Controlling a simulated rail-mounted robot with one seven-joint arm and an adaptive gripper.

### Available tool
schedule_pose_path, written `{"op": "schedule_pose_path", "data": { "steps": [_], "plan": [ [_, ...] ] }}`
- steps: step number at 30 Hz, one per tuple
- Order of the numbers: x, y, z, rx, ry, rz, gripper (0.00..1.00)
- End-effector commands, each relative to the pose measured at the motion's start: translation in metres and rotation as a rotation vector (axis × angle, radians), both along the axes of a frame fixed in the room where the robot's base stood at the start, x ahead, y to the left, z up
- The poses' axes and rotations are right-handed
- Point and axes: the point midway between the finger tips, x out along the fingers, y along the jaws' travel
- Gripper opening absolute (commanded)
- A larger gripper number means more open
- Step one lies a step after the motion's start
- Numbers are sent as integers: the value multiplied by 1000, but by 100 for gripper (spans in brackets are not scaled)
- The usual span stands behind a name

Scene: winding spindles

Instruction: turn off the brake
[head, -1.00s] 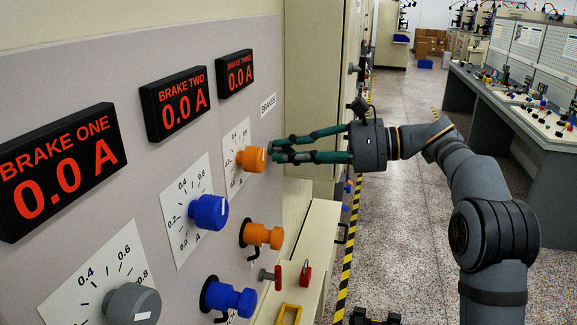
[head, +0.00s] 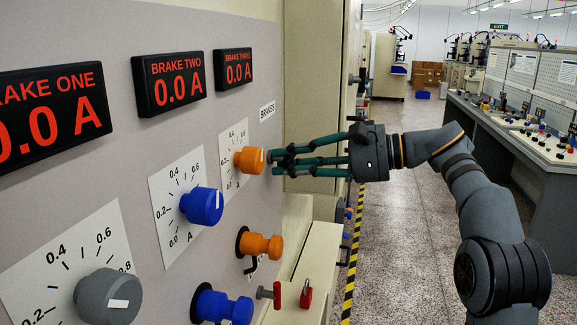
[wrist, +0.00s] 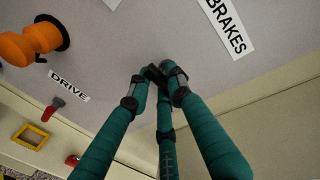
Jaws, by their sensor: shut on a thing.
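My gripper (head: 276,157) has its green fingers drawn together under the white BRAKES label (head: 267,110). In the wrist view the dark fingertips (wrist: 160,76) meet in front of the grey panel, left of and below that label (wrist: 226,27). They close on what seems to be the brake switch, which the fingertips hide; its position cannot be seen. In the head view the fingertips appear just right of the orange dial knob (head: 249,160). The displays for brake one (head: 45,112), brake two (head: 168,83) and brake three (head: 233,69) read 0.0 A.
A blue knob (head: 203,206) and grey knob (head: 108,297) are on the panel. An orange fitting (head: 262,245) and blue fitting (head: 222,306) stick out below. A red-handled switch (wrist: 54,108) is by the DRIVE label (wrist: 70,85). The aisle floor (head: 400,220) is open.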

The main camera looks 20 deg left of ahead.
Motion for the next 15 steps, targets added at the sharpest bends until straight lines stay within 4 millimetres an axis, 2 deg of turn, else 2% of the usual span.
{"op": "schedule_pose_path", "data": {
  "steps": [12, 13, 15],
  "plan": [
    [0, 0, 3, 5, -13, -1, 0],
    [0, -1, 3, 5, -13, -1, 21],
    [0, 0, 3, 4, -12, -2, 25]
  ]
}}
